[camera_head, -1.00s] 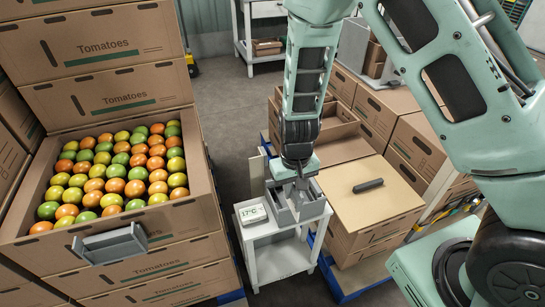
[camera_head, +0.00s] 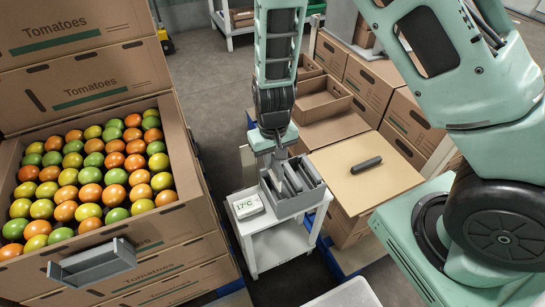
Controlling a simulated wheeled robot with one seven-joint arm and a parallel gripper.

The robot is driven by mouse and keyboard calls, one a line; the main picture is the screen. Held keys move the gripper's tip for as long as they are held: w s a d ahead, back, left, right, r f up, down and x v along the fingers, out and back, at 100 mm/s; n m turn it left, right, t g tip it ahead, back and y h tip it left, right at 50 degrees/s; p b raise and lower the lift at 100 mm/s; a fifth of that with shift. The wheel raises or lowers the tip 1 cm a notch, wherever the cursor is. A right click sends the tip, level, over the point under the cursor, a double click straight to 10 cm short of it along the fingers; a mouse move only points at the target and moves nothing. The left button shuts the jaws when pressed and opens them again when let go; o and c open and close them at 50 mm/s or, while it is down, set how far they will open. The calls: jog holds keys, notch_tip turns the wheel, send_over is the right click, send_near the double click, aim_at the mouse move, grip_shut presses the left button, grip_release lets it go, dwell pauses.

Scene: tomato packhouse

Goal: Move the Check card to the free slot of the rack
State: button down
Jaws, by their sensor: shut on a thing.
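The grey rack (camera_head: 294,207) stands on a small white table (camera_head: 275,243) in the middle of the view. Upright slabs with slots between them show inside it. My gripper (camera_head: 278,176) points down at the rack's left back part and is shut on a thin grey piece. I take this piece to be the Check card, but no lettering on it is readable. The fingers and rack walls hide most of it, and I cannot tell whether its lower edge is inside a slot. A second grey holder (camera_head: 92,265) is on the front of the tomato box and looks empty.
A white display reading 17°C (camera_head: 248,207) sits left of the rack. An open box of tomatoes (camera_head: 185,215) stands at left. A carton with a dark bar (camera_head: 366,165) on its lid stands close right of the rack. A pale tray edge (camera_head: 345,296) shows at the bottom.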

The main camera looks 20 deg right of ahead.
aim_at(273, 175)
jog(key=shift+f+b, duration=1.5)
jog(key=shift+f, duration=0.35)
jog(key=shift+r, duration=0.15)
jog(key=shift+f, duration=0.5)
jog(key=shift+f+b, duration=0.85)
jog(key=shift+f, duration=0.4)
jog(key=shift+f, duration=0.1)
jog(key=shift+f+b, duration=0.6)
jog(key=shift+f, duration=0.25)
